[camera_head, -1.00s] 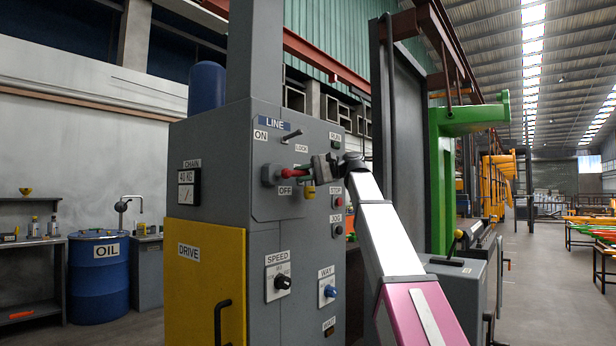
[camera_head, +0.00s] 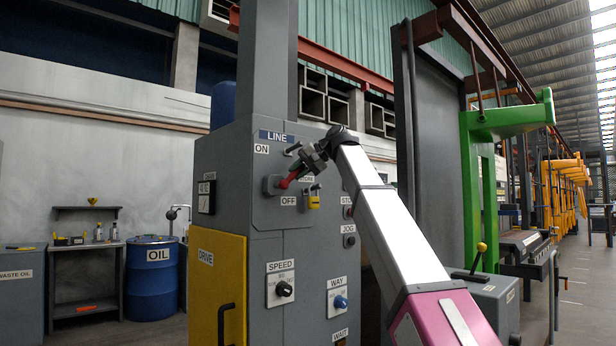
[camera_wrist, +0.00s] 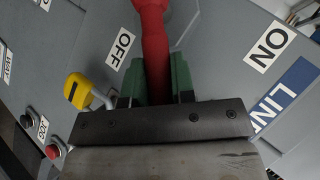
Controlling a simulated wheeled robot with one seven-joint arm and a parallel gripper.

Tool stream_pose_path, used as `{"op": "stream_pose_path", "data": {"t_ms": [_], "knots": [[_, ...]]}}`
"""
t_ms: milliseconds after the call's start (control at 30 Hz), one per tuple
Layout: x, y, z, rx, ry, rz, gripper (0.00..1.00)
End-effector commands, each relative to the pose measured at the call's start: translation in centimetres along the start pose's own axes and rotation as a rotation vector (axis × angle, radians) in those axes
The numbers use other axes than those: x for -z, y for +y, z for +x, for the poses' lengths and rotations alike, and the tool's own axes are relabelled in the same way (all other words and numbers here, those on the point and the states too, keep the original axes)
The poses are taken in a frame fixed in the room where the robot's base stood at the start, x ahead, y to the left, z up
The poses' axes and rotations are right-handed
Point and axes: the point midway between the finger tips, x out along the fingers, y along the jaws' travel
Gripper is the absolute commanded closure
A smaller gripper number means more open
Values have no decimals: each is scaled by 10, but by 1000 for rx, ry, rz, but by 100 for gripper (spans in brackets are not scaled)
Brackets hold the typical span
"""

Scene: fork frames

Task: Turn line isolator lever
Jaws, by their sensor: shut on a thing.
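The line isolator lever (camera_head: 288,180) is a red handle on the grey cabinet's upper front, under the blue LINE label (camera_head: 276,136). It points up and to the right from its grey hub. ON is marked above left of it, OFF below it. My gripper (camera_head: 310,165) is shut on the lever's outer end. In the wrist view the red lever (camera_wrist: 152,40) runs between my green fingertips (camera_wrist: 155,82), near the OFF label (camera_wrist: 119,49). A yellow padlock (camera_head: 313,201) hangs on the panel right of OFF; it also shows in the wrist view (camera_wrist: 86,90).
The SPEED knob (camera_head: 284,289) and blue WAY knob (camera_head: 340,301) sit lower on the cabinet. STOP and JOG buttons are on its right side. A yellow DRIVE door (camera_head: 217,285) is at lower left. A green machine frame (camera_head: 488,150) stands to the right.

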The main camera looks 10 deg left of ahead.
Motion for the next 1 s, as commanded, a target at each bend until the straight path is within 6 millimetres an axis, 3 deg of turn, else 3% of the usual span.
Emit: {"op": "stream_pose_path", "data": {"t_ms": [400, 933, 967, 1000], "knots": [[-3, -13, -1, -121, 34, -122, 100], [-3, -13, -1, -136, 38, -135, 100], [-3, -13, -1, -136, 38, -135, 67], [-3, -13, -1, -136, 38, -134, 54]]}}
